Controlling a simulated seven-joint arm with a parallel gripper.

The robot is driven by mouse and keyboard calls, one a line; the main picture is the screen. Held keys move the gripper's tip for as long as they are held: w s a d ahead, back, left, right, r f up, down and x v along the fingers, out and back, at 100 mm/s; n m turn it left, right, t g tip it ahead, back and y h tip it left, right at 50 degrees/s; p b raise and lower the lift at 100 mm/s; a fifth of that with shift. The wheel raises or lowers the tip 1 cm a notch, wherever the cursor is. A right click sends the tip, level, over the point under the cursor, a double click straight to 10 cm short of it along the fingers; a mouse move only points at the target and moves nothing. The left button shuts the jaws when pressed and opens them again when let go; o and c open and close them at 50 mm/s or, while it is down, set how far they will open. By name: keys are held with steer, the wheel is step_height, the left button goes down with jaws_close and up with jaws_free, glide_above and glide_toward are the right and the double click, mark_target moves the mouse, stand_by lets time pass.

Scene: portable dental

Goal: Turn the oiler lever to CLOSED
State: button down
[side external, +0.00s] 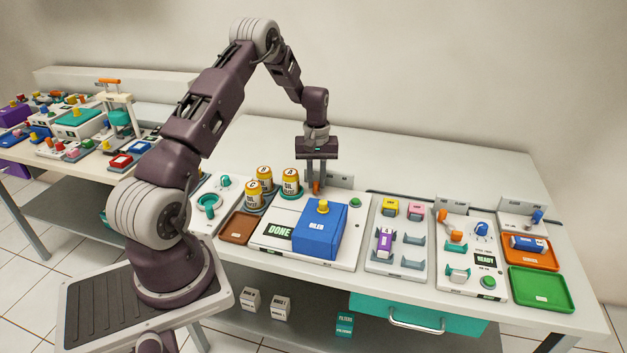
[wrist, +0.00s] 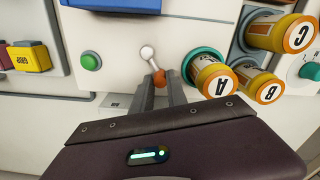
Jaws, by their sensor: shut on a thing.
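The oiler is a white base (side external: 345,250) with a blue box (side external: 319,228) labelled OILER, a yellow knob on top and a display (side external: 279,233) reading DONE. Its lever has an orange end (side external: 316,188) at the back of the base. In the wrist view the lever (wrist: 154,63) runs from a pale round pivot to the orange end (wrist: 159,77). My gripper (side external: 316,185) points down there, its fingers (wrist: 160,85) shut around the orange end. The fingers hide part of the lever. I cannot read any position marks beside it.
Oil cans A (side external: 290,181), B (side external: 265,178) and C (side external: 253,195) stand close to the left of my gripper. A green button (side external: 355,202) is to its right. A fixture panel (side external: 401,255), an orange tray (side external: 526,262) and a green tray (side external: 541,290) lie further right.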

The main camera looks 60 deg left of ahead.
steer(key=m, duration=0.1)
steer(key=w+m, duration=0.1)
steer(key=shift+d+m, duration=0.15)
steer(key=shift+m, duration=0.25)
steer(key=shift+w+d+r+m, duration=0.1)
steer(key=shift+w+d+m, duration=0.15)
steer(key=shift+m, duration=0.65)
steer(key=shift+w+d+m, duration=0.1)
steer(key=shift+w+m, duration=0.2)
steer(key=shift+m, duration=0.6)
steer(key=c, duration=1.6)
jaws_free()
